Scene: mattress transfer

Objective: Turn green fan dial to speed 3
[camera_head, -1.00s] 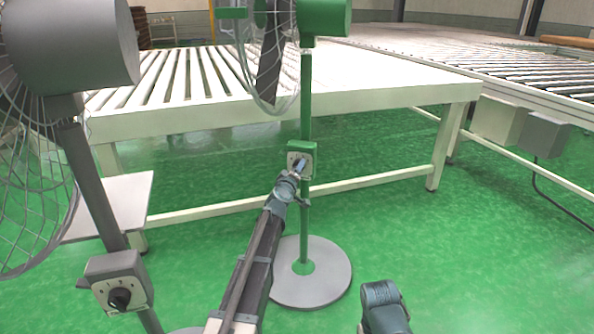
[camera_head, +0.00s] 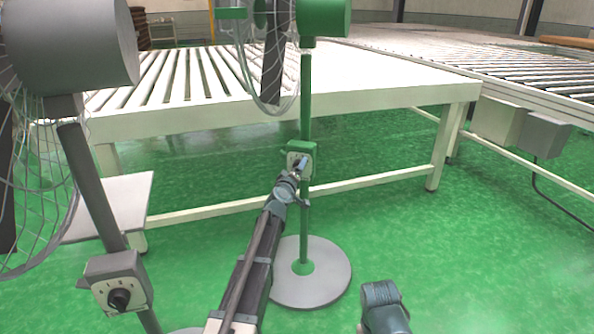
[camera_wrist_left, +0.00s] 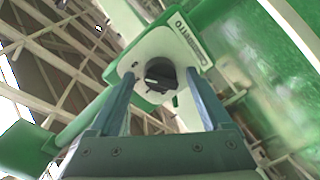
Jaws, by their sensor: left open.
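The green fan (camera_head: 306,115) stands in the middle of the head view, with a green pole and a round grey base. Its control box (camera_head: 300,149) on the pole has a light face. In the left wrist view the black dial (camera_wrist_left: 160,74) sits on the pale panel (camera_wrist_left: 182,45). My left gripper (camera_head: 299,168) is at the box in the head view. In the wrist view its two blue fingers (camera_wrist_left: 163,98) are spread, one on each side of the dial, and look apart from it. The number the dial points to is too small to read. Part of my right arm shows at the bottom.
A grey fan (camera_head: 88,185) with its own black dial (camera_head: 119,299) stands at the left, close to my left arm. A white slatted table (camera_head: 270,104) stands behind the green fan. A roller conveyor (camera_head: 480,70) is at the right.

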